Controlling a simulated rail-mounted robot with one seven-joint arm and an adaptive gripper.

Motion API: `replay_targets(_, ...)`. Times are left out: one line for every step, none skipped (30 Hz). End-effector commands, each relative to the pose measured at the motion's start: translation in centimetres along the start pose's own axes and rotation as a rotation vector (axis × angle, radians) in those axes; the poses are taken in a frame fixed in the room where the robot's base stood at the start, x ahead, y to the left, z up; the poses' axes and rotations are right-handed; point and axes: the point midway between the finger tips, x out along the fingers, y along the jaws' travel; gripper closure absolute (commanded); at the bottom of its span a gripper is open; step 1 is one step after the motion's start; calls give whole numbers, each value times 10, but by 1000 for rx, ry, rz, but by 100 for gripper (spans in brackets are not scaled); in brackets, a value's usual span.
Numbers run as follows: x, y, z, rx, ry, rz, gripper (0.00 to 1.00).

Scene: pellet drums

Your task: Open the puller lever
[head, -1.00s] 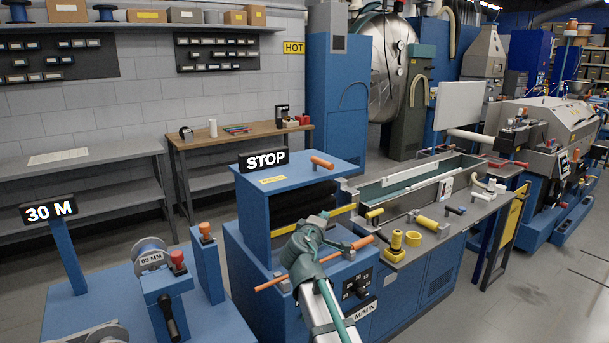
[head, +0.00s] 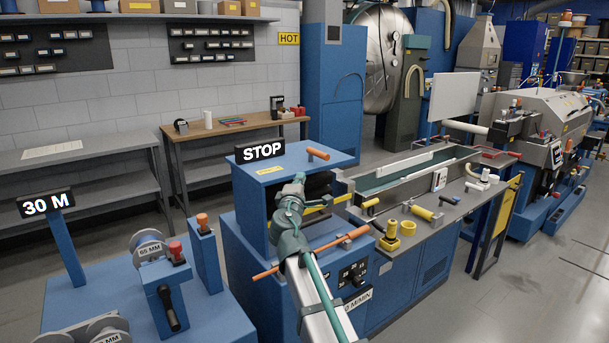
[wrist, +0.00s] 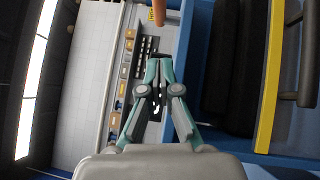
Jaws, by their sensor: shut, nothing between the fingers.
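The puller is a blue cabinet (head: 262,200) with a STOP sign on top. A short orange handle (head: 318,154) sticks out at the right of its top; an orange handle end also shows at the top of the wrist view (wrist: 159,12). A long rod with an orange grip (head: 355,234) crosses the cabinet's front, partly hidden by my arm. I cannot tell for sure which of them is the lever. My gripper (head: 299,179) is shut and empty, below and left of the short handle, apart from it. In the wrist view its fingertips (wrist: 160,62) meet below the orange end.
A yellow bar (head: 338,199) spans the puller's dark opening behind my gripper. A long trough (head: 365,184) and a bench with yellow parts (head: 391,232) stand to the right. A blue stand with a red-topped control (head: 175,252) is at the left front.

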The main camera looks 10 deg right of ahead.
Motion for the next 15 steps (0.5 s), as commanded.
replay_targets(10,2,0,-1,-1,-1,100)
replay_targets(15,2,0,-1,-1,-1,100)
replay_targets(23,2,0,-2,-2,-1,100)
replay_targets(28,2,0,-2,-2,-2,100)
replay_targets(34,2,0,-3,-2,-2,100)
replay_targets(42,2,-1,-2,-2,-2,100)
replay_targets(48,3,-1,-1,-1,-2,100)
replay_targets(54,3,-1,-1,-1,-2,100)
replay_targets(63,3,0,-1,-2,-1,100)
replay_targets(68,3,0,-2,-2,-2,100)
replay_targets(74,3,0,-2,-2,-1,100)
replay_targets(82,3,0,-1,-2,-2,100)
replay_targets(87,2,-1,-1,-2,-2,100)
replay_targets(92,2,-1,-1,-1,-2,100)
replay_targets(95,3,5,-1,-2,-2,100)
